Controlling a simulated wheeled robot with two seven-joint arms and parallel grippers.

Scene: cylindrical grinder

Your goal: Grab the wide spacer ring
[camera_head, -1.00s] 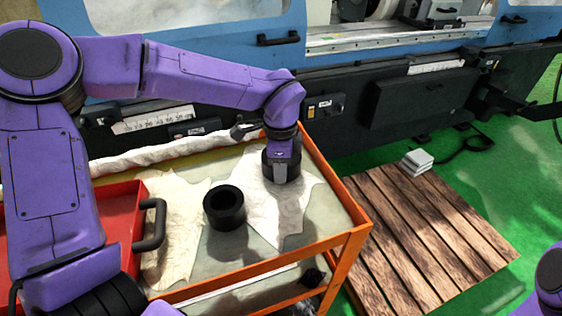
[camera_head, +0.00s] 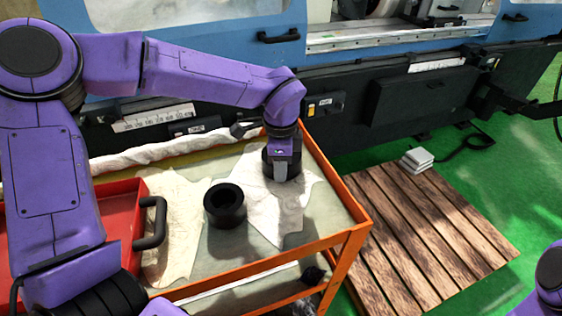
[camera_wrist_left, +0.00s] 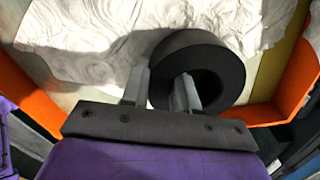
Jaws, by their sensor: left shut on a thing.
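The wide spacer ring (camera_head: 270,165), black and thick-walled, is at the back right of the cart top, on or just above a white cloth. It also shows in the left wrist view (camera_wrist_left: 222,62). My left gripper (camera_head: 285,172) comes down on it from above. In the left wrist view my left gripper (camera_wrist_left: 160,88) has one finger inside the ring's hole and one outside its wall, shut on that wall. The ring's underside is hidden. A second black ring (camera_head: 214,210) stands apart, nearer the front left. My right gripper is out of view.
A red toolbox (camera_head: 118,205) with a black handle is left on the cart. The cart's orange rim (camera_head: 325,175) runs close to the right of the ring. The blue and black grinder (camera_head: 400,95) stands behind. A wooden pallet (camera_head: 430,235) is on the right.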

